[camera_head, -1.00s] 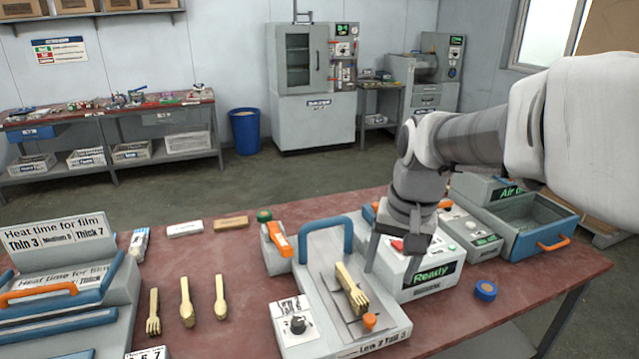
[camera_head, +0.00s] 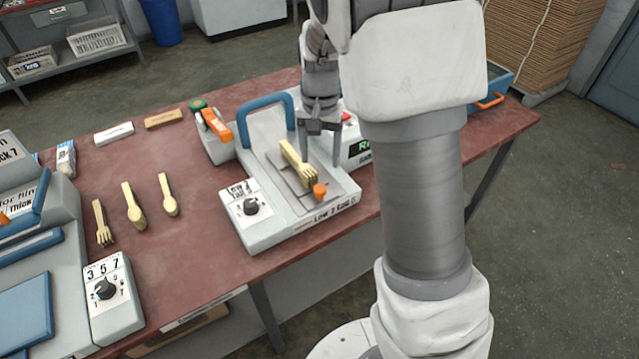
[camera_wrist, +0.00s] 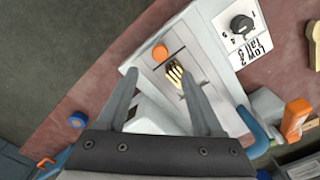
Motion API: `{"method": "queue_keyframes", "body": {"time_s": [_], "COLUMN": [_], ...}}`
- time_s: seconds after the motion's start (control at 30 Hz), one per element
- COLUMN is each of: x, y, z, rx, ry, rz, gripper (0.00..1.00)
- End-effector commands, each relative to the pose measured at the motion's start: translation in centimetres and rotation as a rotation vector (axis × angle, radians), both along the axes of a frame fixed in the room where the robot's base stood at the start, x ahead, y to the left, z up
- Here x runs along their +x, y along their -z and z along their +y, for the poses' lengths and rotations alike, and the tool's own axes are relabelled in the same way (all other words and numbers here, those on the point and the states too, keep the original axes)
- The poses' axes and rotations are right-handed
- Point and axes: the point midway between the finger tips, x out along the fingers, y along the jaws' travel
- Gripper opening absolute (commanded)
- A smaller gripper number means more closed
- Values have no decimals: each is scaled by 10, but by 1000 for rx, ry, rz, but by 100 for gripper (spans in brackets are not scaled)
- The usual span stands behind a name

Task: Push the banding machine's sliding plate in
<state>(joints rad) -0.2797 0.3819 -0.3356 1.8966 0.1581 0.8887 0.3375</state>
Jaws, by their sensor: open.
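The banding machine (camera_head: 262,222) is a pale grey box with a blue arched handle, a dial and a label. Its flat grey sliding plate (camera_head: 330,194) carries an orange knob (camera_head: 320,190) at the front end. A pale wooden fork bundle (camera_head: 298,165) lies on the plate. My gripper (camera_head: 320,158) is open and empty above the machine, behind the knob and close to the bundle. In the wrist view the fingers (camera_wrist: 158,75) are spread; the right one reaches over the machine next to the fork bundle (camera_wrist: 176,76), and the knob (camera_wrist: 159,52) lies beyond the fingertips. Contact cannot be told.
A box with a green "Ready" display (camera_head: 358,148) stands right of the machine, partly hidden by my arm. An orange-handled tool (camera_head: 216,126) stands at its left. Loose wooden cutlery (camera_head: 134,207) lies left on the red table (camera_head: 200,230).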

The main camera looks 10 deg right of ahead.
Motion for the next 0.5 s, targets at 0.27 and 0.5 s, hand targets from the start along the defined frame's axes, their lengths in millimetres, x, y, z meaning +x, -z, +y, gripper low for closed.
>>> {"method": "queue_keyframes", "body": {"time_s": [0.27, 0.5], "x": [-1, -1], "y": [62, 90], "z": [0, 0], "rx": [0, 1], "ry": [1, 0], "rz": [4, 2], "gripper": [69, 69]}}
